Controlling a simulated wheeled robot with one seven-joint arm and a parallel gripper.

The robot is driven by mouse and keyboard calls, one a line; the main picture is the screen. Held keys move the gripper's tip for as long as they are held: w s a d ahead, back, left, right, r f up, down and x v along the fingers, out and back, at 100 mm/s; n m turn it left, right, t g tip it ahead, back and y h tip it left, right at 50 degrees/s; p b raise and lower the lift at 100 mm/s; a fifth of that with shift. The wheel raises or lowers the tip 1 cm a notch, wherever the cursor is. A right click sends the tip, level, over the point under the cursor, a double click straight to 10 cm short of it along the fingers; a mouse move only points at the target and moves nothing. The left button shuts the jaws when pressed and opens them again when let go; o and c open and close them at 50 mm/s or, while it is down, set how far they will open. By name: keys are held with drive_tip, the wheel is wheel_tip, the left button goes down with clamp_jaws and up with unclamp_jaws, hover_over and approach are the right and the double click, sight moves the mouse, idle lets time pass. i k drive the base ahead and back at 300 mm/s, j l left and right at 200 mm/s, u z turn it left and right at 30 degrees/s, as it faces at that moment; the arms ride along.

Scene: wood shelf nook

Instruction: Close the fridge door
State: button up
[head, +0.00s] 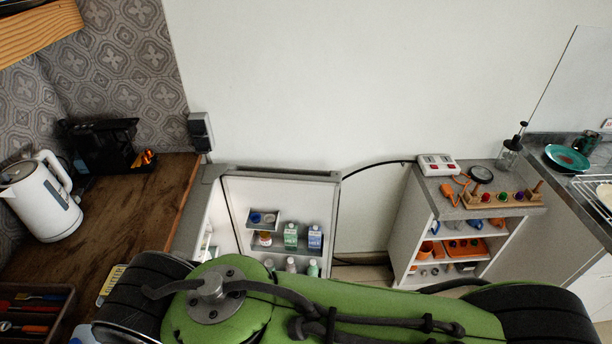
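The small fridge (205,173) stands in the middle left, against the end of the wooden counter. Its door (279,200) stands wide open to the right of the body, with its inner side facing me. Only a narrow strip of the fridge's inside shows, left of the door. My green arm crosses the bottom of the head view and hides the lower part of the fridge and door. My gripper is out of view.
The wooden counter (168,200) on the left holds a white kettle (41,196) and a black coffee machine (100,145). A grey-white shelf unit (403,222) stands right of the door, with a gap between them. A sink counter (571,186) is at the far right.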

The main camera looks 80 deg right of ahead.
sight(259, 198)
drive_tip(key=z, duration=2.5)
drive_tip(key=i+l+u, duration=0.15)
drive_tip(key=i+l, duration=0.2)
drive_tip(key=i, duration=0.2)
drive_tip(key=i+l+u, duration=0.15)
drive_tip(key=i+l, duration=0.25)
drive_tip(key=i, duration=0.15)
